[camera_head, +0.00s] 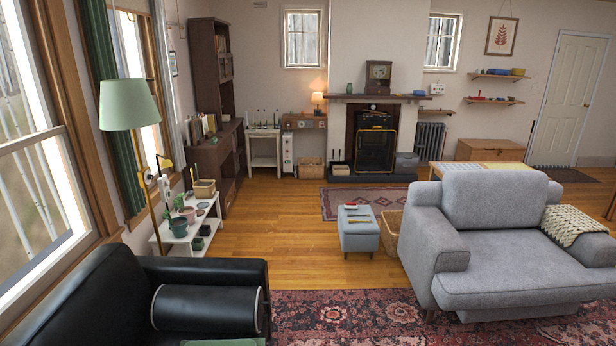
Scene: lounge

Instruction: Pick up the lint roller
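I cannot make out the lint roller for certain. Several small things lie on the grey-blue footstool (357,241) in the middle of the room: a small red and white item (351,206) and thin yellowish items (359,219). They are too small to tell whether one of them is the lint roller. My gripper does not show in the head view.
A grey armchair (500,245) stands right of the footstool, with a wicker basket (391,232) between them. A black leather seat (195,285) fills the lower left. A white low shelf (172,243) holds pots. Wooden floor (290,248) left of the footstool is clear.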

